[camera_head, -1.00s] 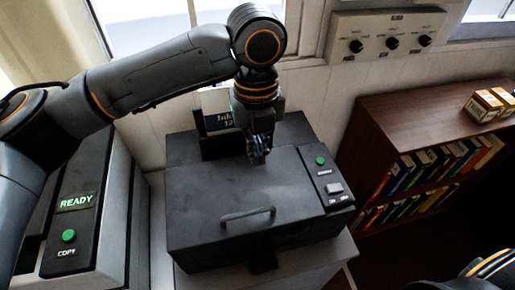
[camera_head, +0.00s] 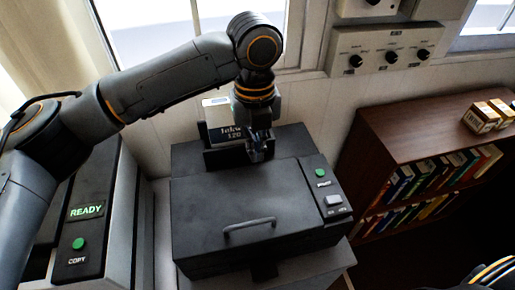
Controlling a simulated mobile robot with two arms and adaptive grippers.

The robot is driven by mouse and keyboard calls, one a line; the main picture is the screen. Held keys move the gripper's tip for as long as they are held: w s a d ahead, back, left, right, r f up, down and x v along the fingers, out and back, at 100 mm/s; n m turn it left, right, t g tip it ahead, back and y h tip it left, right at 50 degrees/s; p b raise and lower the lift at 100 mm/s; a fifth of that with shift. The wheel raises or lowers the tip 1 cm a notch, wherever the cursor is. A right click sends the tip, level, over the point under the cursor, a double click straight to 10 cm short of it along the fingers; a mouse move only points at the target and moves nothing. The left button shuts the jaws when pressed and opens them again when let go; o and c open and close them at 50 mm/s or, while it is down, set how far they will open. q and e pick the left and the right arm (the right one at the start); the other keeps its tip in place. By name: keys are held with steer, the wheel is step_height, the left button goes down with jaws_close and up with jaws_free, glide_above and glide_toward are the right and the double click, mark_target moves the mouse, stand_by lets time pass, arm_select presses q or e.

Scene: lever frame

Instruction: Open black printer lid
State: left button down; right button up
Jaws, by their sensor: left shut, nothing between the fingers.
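The black printer (camera_head: 260,240) stands on a light stand in the middle of the head view. Its lid (camera_head: 215,205) lies flat and shut, with a dark bar handle (camera_head: 250,227) near its front edge. A panel with a green button (camera_head: 320,172) is at its right side. My left gripper (camera_head: 257,156) is shut and empty, pointing down over the rear part of the lid, well behind the handle. Whether its fingertips touch the lid I cannot tell. My right gripper is not in view; part of my right arm shows at the lower right corner.
A copier (camera_head: 88,225) with a READY display stands at the left. A box with "Ink" lettering (camera_head: 222,120) stands behind the printer. A knob panel (camera_head: 385,48) is on the wall. A brown bookshelf (camera_head: 410,125) with books and small boxes (camera_head: 487,115) stands right.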

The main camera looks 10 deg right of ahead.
arm_select(q)
steer(key=shift+w+r+p, duration=0.25)
steer(key=shift+w+p, duration=0.25)
steer(key=shift+w, duration=0.15)
steer(key=shift+w+r+p, duration=0.25)
steer(key=shift+w+p, duration=0.25)
steer(key=shift+w, duration=0.1)
stand_by(0.5)
